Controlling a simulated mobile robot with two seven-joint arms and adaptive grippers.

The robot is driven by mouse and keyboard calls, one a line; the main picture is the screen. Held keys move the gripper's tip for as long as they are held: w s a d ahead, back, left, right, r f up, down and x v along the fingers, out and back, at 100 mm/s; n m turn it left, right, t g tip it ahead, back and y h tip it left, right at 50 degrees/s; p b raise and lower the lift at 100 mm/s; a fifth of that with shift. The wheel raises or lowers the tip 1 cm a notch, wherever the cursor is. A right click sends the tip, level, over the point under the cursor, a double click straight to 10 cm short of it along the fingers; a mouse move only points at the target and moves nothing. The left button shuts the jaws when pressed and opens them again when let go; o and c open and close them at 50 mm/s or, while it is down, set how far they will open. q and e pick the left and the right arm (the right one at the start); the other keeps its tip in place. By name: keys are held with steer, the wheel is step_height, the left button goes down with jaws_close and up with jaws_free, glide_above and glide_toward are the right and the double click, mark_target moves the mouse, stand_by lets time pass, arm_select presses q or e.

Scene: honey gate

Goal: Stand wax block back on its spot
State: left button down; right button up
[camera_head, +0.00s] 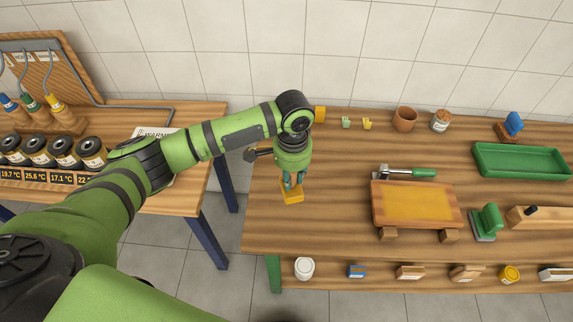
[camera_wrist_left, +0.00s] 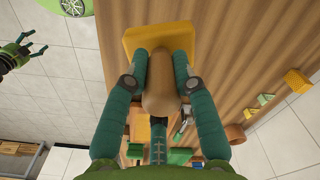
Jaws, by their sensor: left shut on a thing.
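A yellow wax block (camera_head: 291,195) with a rounded tan handle (camera_wrist_left: 160,88) is in my left gripper (camera_head: 292,181). The wrist view shows the two teal fingers closed on either side of the handle, with the flat yellow part (camera_wrist_left: 155,35) beyond the fingertips. In the head view the block is upright over the left end of the wooden bench (camera_head: 330,225). I cannot tell whether it touches the bench top. My right gripper (camera_wrist_left: 32,47) shows only in the left wrist view, at the left edge, with its fingers apart and empty. No marked spot for the block is clear.
A yellow block (camera_head: 320,114), small green and yellow pieces, a clay pot (camera_head: 404,118) and a jar (camera_head: 440,120) stand along the back. A framed yellow board (camera_head: 415,204), a green-handled tool (camera_head: 424,173) and a green tray (camera_head: 520,161) lie rightward. The bench's front left is bare.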

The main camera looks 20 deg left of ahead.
mark_target(294, 183)
arm_select(q)
steer(key=f+m, duration=0.1)
steer(key=f+m+p, duration=0.1)
steer(key=w+f, duration=0.1)
steer(key=shift+d+f+m, duration=0.2)
steer(key=shift+d+m, duration=0.05)
steer(key=shift+m, duration=0.15)
steer(key=shift+f, duration=0.2)
arm_select(e)
step_height(294, 183, up, 2)
steer(key=shift+w+d+r, duration=0.1)
steer(key=shift+r, duration=0.05)
arm_select(q)
steer(key=shift+s, duration=0.1)
arm_select(e)
steer(key=shift+r, duration=0.1)
arm_select(q)
steer(key=shift+r+p, duration=0.1)
steer(key=shift+p, duration=0.3)
steer(key=shift+m, duration=0.4)
step_height(294, 183, down, 6)
steer(key=b, duration=0.3)
steer(key=shift+b, duration=0.3)
arm_select(e)
step_height(294, 183, down, 3)
steer(key=shift+f, duration=0.15)
